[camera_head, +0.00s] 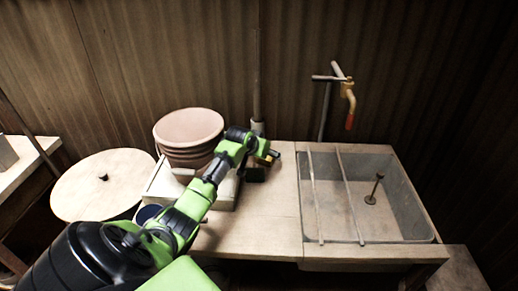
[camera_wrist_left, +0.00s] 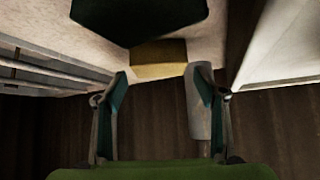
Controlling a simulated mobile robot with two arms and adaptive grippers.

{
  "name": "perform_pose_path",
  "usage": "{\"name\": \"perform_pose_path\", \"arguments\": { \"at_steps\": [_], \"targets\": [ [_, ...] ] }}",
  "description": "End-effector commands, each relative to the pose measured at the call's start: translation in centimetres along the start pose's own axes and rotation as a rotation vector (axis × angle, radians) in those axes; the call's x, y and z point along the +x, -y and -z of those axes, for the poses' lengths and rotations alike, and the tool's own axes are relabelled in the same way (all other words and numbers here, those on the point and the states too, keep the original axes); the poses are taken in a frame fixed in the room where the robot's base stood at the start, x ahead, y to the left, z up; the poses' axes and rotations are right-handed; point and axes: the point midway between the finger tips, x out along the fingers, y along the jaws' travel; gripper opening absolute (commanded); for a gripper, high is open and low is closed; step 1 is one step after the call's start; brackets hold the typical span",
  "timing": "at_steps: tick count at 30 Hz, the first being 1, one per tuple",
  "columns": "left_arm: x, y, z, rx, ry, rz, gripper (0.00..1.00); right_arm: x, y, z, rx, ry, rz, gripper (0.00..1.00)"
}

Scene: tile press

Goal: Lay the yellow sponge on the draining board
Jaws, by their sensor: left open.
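The yellow sponge (camera_head: 273,155) lies at the back of a pale wooden worktop (camera_head: 271,212), left of the sink, partly hidden by my gripper. In the left wrist view the yellow sponge (camera_wrist_left: 158,60) shows just beyond my fingertips, partly covered by a dark green block (camera_wrist_left: 140,18). That green block (camera_head: 255,174) sits on the worktop in the head view. My left gripper (camera_head: 265,152) is open and empty, above the worktop's back edge. In the wrist view my left gripper (camera_wrist_left: 160,80) has its fingers spread, apart from the sponge. No separate draining board is clear to me.
Stacked pots (camera_head: 188,127) stand on a white tray (camera_head: 226,190) left of my gripper. A pipe (camera_wrist_left: 197,110) rises by the corrugated wall. The worktop's front is clear.

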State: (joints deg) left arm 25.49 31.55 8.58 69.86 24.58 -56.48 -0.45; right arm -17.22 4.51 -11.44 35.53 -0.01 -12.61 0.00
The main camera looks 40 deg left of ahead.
Motion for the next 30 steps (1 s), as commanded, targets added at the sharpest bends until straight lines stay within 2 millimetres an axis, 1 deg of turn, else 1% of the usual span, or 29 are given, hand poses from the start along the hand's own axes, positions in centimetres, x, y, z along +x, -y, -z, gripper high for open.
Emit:
{"name": "perform_pose_path", "arguments": {
  "at_steps": [1,9,15,21,30],
  "targets": [
    [-1.0,0.0,0.1,0.003,-0.002,0.001,0.64,-0.3,0.0,0.1,0.0,0.0,0.0,0.4],
    [-5.7,0.0,0.1,0.003,-0.002,0.001,0.64,-0.7,0.0,0.1,0.0,-0.001,0.0,0.4],
    [-8.3,0.0,0.1,0.001,-0.001,0.0,0.64,-0.8,0.0,0.1,0.0,-0.001,0.0,0.4],
    [-9.5,0.0,0.0,0.0,0.0,0.0,0.64,-0.8,0.0,0.1,0.0,-0.001,0.0,0.4],
    [-9.6,0.0,0.0,0.0,0.0,0.0,0.64,-0.8,-0.1,0.1,-0.001,-0.001,0.0,0.4]
  ]
}}
